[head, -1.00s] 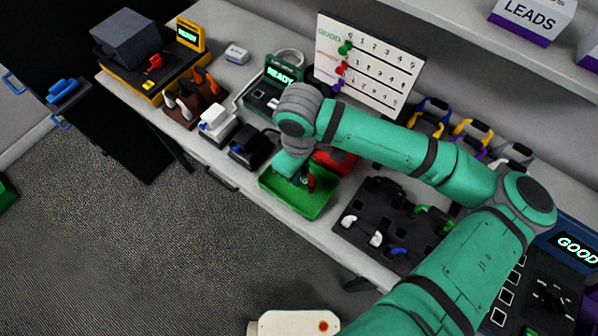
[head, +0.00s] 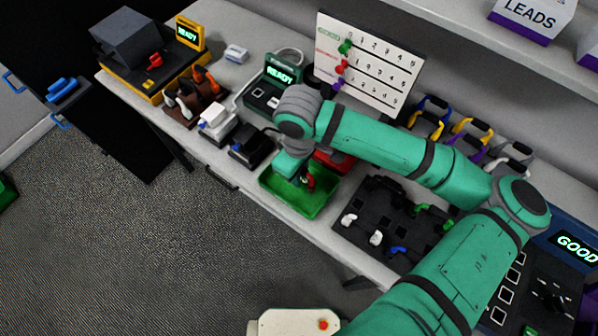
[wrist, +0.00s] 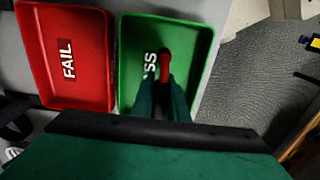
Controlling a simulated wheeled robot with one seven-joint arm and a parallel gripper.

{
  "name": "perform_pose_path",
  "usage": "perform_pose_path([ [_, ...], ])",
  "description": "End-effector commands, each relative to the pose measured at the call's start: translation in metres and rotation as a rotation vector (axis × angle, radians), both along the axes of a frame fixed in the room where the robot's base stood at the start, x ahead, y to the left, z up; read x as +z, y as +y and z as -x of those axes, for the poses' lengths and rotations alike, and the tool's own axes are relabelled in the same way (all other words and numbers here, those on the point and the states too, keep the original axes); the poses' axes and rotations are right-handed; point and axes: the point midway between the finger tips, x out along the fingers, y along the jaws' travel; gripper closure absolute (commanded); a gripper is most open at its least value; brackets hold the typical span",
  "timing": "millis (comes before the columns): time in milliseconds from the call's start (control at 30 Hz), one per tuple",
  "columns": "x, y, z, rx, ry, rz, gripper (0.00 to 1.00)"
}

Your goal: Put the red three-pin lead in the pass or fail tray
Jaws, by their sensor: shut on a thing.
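The green pass tray (head: 273,188) lies at the front edge of the bench, and it also shows in the wrist view (wrist: 203,47). My gripper (wrist: 164,85) is over this tray, shut on the red three-pin lead (wrist: 164,64). In the head view the red lead (head: 310,182) shows at my fingertips, within the tray's outline. I cannot tell whether it touches the tray floor. Its pins are hidden. The red fail tray (wrist: 92,58) is beside the pass tray and looks empty; in the head view my arm covers most of it (head: 333,160).
A dark rack (head: 366,215) with white, blue and green leads stands right of the pass tray. A black block (head: 250,147) and a white block (head: 216,122) stand to its left. A tester reading READY (head: 272,90) and a whiteboard (head: 372,65) are behind.

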Motion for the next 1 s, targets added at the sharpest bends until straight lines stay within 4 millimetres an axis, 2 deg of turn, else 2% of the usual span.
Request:
perform_pose_path([
  [400,-0.0018,0.0001,0.0001,0.000,0.000,0.000,1.00],
  [433,-0.0018,0.0001,0.0001,0.000,0.000,0.000,0.82],
  [500,-0.0018,0.0001,0.0000,0.000,0.000,0.000,0.65],
  [700,-0.0018,0.0001,0.0000,0.000,0.000,0.000,0.65],
  [733,-0.0019,0.0001,0.0001,0.000,0.000,0.000,0.62],
  [800,-0.0019,0.0001,0.0001,0.000,0.000,0.000,0.45],
  [833,-0.0019,0.0001,0.0001,0.000,0.000,0.000,0.43],
  [1000,-0.0019,0.0001,0.0001,0.000,0.000,0.000,0.43],
])
